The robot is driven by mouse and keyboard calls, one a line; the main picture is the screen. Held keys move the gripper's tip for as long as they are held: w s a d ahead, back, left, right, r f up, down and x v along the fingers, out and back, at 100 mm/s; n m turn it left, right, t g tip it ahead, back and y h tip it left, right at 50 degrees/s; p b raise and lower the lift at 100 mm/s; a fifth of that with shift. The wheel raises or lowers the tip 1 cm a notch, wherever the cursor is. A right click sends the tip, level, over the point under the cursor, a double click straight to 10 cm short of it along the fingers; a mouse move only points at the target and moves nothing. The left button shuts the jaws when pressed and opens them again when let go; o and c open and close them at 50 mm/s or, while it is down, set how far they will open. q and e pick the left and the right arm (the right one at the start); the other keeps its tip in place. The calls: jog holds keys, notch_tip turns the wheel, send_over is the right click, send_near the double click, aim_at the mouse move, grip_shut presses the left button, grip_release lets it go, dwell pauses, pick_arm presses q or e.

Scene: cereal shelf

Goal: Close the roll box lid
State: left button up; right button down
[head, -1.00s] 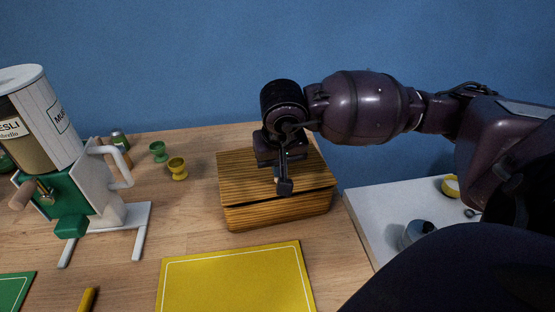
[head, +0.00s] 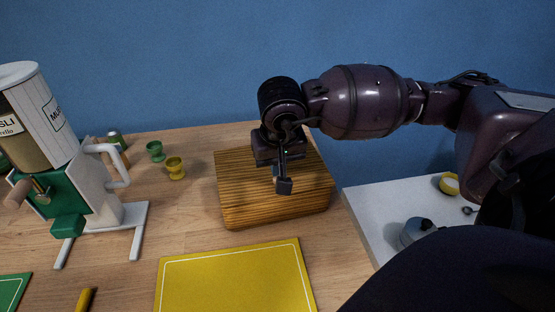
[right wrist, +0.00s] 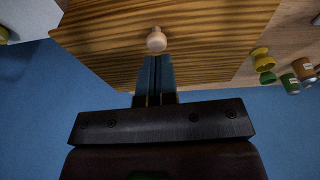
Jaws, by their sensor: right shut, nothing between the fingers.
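The wooden roll box (head: 245,214) stands on the table in the head view, with dark striped grain. Its lid (head: 237,172) lies down over the front, and no gap shows between lid and box. My right gripper (head: 284,187) is shut and empty, over the lid's right half. In the right wrist view the shut fingers (right wrist: 157,62) point at a small round wooden knob (right wrist: 156,40) on the lid (right wrist: 210,52). The tips are right beside the knob; I cannot tell whether they touch it. In the head view the gripper hides the knob. My left gripper is not in view.
A yellow placemat (head: 235,282) lies in front of the box. A green-and-white muesli dispenser (head: 65,170) stands at left, with a green egg cup (head: 156,151) and a yellow one (head: 175,168) between. A white surface (head: 372,207) with a lidded pot (head: 416,231) is at right.

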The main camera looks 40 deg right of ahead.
jog(key=p+v, duration=0.2)
jog(key=v, duration=1)
jog(key=shift+a, duration=0.2)
jog(key=shift+s, duration=0.1)
